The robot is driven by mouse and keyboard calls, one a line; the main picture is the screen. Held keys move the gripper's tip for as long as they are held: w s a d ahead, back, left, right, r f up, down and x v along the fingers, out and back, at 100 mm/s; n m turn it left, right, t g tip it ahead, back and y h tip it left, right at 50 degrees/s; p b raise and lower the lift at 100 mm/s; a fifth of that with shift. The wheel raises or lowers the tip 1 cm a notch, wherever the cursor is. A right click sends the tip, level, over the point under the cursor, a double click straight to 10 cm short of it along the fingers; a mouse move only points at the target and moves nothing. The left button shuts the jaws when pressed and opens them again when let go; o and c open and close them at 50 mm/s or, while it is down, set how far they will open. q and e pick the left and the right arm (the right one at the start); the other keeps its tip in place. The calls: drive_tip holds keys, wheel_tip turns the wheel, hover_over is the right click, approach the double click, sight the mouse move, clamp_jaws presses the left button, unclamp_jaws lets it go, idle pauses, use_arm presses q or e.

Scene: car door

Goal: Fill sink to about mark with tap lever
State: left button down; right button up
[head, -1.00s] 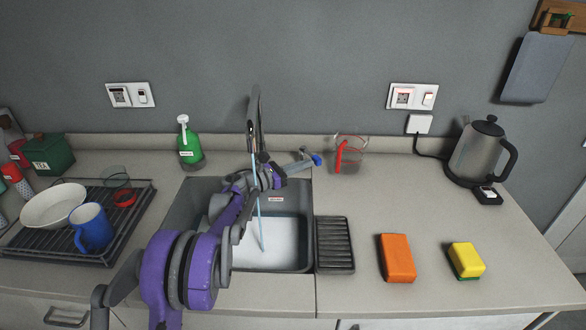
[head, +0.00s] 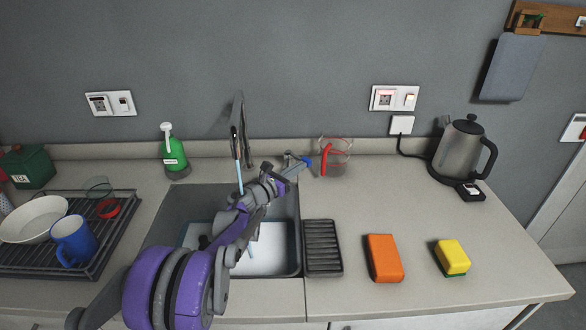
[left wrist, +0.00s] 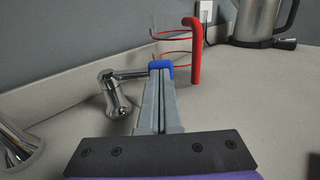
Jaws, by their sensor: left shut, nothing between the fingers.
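The tap (head: 238,130) stands behind the sink (head: 299,245). A thin blue-white stream of water (head: 239,175) runs from its spout into the sink. Pale water (head: 265,255) covers the sink's bottom; my left arm hides part of it, and I cannot make out the mark. The tap lever (left wrist: 128,74) is chrome with a blue end (left wrist: 160,65), which also shows in the head view (head: 308,163). My left gripper (head: 296,163) is shut and empty, its fingertips close against the lever's blue end; I cannot tell whether they touch. My right gripper is out of view.
A clear jug with a red handle (head: 327,160) stands just right of the lever. A green bottle (head: 172,153) stands left of the tap. A ridged dark tray (head: 323,248), orange block (head: 384,258), yellow sponge (head: 453,256) and kettle (head: 459,150) are to the right. A dish rack (head: 112,240) is left.

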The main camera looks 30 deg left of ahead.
use_arm(q)
drive_tip(key=shift+w+d, duration=0.35)
drive_tip(key=shift+w, duration=0.2)
drive_tip(key=shift+w+d, duration=0.3)
drive_tip(key=shift+w, duration=0.2)
